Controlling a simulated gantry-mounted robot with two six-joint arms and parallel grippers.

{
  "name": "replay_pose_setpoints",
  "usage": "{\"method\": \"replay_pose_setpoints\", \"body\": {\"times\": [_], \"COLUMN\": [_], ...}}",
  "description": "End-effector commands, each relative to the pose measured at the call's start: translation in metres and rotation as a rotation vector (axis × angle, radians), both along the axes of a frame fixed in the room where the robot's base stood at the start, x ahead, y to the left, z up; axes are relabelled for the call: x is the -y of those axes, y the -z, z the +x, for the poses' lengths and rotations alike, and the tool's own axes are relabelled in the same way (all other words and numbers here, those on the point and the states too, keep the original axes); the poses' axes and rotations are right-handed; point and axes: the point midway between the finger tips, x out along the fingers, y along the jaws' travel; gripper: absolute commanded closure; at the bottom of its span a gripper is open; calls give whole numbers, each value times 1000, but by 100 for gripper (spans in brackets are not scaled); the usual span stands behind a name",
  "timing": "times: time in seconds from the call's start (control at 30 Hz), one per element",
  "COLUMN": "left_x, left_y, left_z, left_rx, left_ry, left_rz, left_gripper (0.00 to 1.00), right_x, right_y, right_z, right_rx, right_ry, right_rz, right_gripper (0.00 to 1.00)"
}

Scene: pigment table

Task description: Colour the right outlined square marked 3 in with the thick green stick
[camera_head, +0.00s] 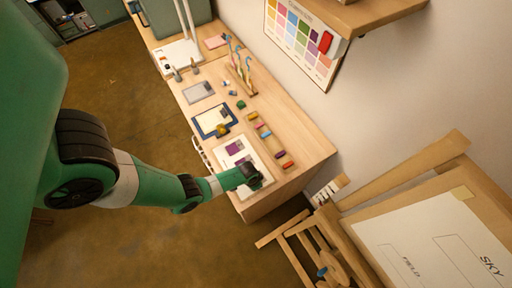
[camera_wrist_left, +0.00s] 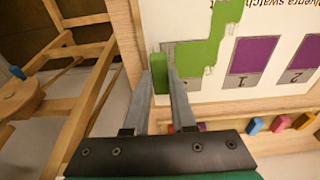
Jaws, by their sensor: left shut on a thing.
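My left gripper (camera_head: 250,174) is over the near end of a white swatch sheet (camera_head: 226,165). In the left wrist view the gripper (camera_wrist_left: 163,76) is shut on the thick green stick (camera_wrist_left: 159,68), beside the sheet's left edge. I cannot tell whether the stick touches the paper. A stepped green patch (camera_wrist_left: 198,58) covers much of the leftmost grey-edged square and runs up and right beyond it, towards the printed title. That square's mark cannot be read. Squares marked 1 and 2 hold purple fill (camera_wrist_left: 252,55). My right gripper is not in view.
Several coloured sticks lie in a row beside the sheet, including a red one (camera_head: 287,165) and a blue one (camera_wrist_left: 254,125). A blue-edged board (camera_head: 201,127) lies farther back on the table. A wooden easel (camera_head: 350,220) stands close to the table's near end.

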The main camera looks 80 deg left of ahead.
Motion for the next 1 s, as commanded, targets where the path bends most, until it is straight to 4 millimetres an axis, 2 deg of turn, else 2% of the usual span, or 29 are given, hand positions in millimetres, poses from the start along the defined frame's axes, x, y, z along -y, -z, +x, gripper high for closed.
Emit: {"method": "replay_pose_setpoints", "body": {"times": [1.0], "left_x": [-2], "left_y": [17], "left_z": [-1], "left_rx": [0], "left_ry": [-1], "left_rz": [0], "left_gripper": [100], "right_x": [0], "right_y": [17], "right_z": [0], "right_rx": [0], "right_ry": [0], "right_rz": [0], "right_gripper": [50]}}
